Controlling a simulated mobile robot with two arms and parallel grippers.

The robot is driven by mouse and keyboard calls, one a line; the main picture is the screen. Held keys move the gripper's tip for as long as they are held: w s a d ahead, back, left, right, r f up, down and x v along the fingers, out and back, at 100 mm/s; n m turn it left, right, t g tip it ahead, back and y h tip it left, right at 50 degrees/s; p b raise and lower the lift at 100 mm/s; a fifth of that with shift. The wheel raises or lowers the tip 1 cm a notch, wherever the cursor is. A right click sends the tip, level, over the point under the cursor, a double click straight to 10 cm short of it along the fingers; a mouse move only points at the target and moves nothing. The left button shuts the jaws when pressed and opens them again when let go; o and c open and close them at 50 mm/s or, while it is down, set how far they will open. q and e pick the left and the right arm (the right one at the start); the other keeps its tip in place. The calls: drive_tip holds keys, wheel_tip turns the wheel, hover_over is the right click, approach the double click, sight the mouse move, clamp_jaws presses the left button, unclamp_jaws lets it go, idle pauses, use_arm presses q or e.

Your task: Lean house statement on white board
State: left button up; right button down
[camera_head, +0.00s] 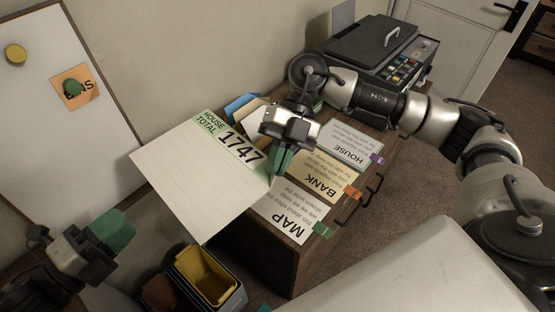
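The house statement (195,172) is a large white sheet with a green "HOUSE TOTAL" band and "1747". It hangs tilted in the air in front of the cabinet. My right gripper (281,162) has its green fingers shut on the sheet's right edge. The white board (62,125) stands upright at the left and is brown-framed. My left gripper (115,232), with a green pad showing, is low at the left, in front of the board's lower part. Its finger gap is not clear.
An orange card (76,87) with a green magnet and a yellow magnet (16,53) are on the board. MAP (292,215), BANK (328,178) and HOUSE (350,145) sheets lie on the wooden cabinet (262,250). A yellow-lined bin (205,278) stands below. A grey machine (375,50) is behind.

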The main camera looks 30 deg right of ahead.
use_arm(q)
drive_tip(key=w+f+n+t+y, duration=0.4)
drive_tip(key=f+n, duration=0.5)
drive_tip(key=f, duration=0.8)
drive_tip(key=s+f+n+g+y, duration=0.1)
drive_tip(key=s+f+n+y, duration=0.2)
drive_tip(key=f, duration=0.5)
drive_tip(key=s+f+n+g+y, duration=0.1)
drive_tip(key=s+f+n+y, duration=0.2)
drive_tip(key=f, duration=0.6)
drive_tip(key=s+a+f+n+g+y, duration=0.2)
drive_tip(key=s+a+f+n, duration=0.15)
drive_tip(key=s+f, duration=0.35)
drive_tip(key=s+a+f+n+g+y, duration=0.25)
drive_tip(key=s+f+n, duration=0.2)
drive_tip(key=f, duration=0.55)
drive_tip(key=s+a+f+n+g, duration=0.2)
drive_tip(key=s+a+f, duration=0.1)
drive_tip(key=s, duration=0.6)
drive_tip(key=s+a+f+n+g+y, duration=0.1)
drive_tip(key=s+a+f+n+g, duration=0.1)
drive_tip(key=s, duration=0.8)
wheel_tip(320, 180, down, 2)
drive_tip(key=shift+s+a+f+n+g, duration=0.1)
drive_tip(key=shift+s+a+n+g, duration=0.3)
drive_tip(key=shift+n, duration=0.2)
